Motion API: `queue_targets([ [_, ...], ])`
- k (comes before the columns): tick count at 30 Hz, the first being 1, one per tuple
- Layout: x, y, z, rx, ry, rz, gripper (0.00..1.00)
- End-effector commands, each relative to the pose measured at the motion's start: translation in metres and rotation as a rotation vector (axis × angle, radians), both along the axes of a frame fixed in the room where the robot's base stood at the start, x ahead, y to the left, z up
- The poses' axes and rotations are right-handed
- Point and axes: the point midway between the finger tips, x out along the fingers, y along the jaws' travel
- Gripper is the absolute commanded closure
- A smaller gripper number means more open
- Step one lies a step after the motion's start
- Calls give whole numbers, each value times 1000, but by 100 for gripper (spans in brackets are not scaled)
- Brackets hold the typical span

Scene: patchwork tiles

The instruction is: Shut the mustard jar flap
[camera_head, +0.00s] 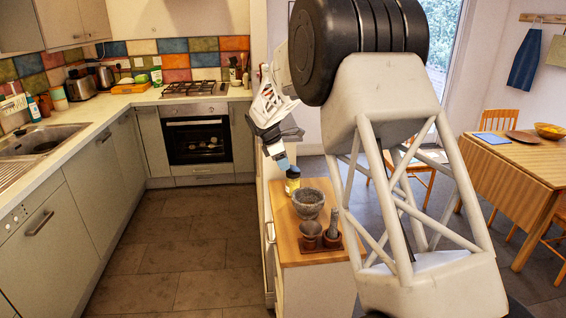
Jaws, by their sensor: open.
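The mustard jar (293,184) is a small dark jar with a yellow band. It stands on the wooden top of the near counter, at the far end beyond a stone bowl. Its flap is too small to make out, so I cannot tell whether it is up or down. My gripper (282,162) points down just above and slightly left of the jar, its bluish tips close to the jar's top. The gripper is open and holds nothing that I can see. I cannot tell whether it touches the jar.
A grey stone mortar (308,205) stands just in front of the jar. Nearer are a brown pot (310,236) and a small mortar with a pestle (333,226). The wooden counter top (290,252) is narrow. Open tiled floor (190,245) lies to its left.

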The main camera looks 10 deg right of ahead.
Motion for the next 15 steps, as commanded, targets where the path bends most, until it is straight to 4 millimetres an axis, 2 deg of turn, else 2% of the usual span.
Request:
queue_targets([
  [5,0,0,0,0,0,0,55],
  [8,0,0,0,0,0,0,68],
  [14,0,0,0,0,1,0,98],
  [15,0,0,0,0,1,0,100],
])
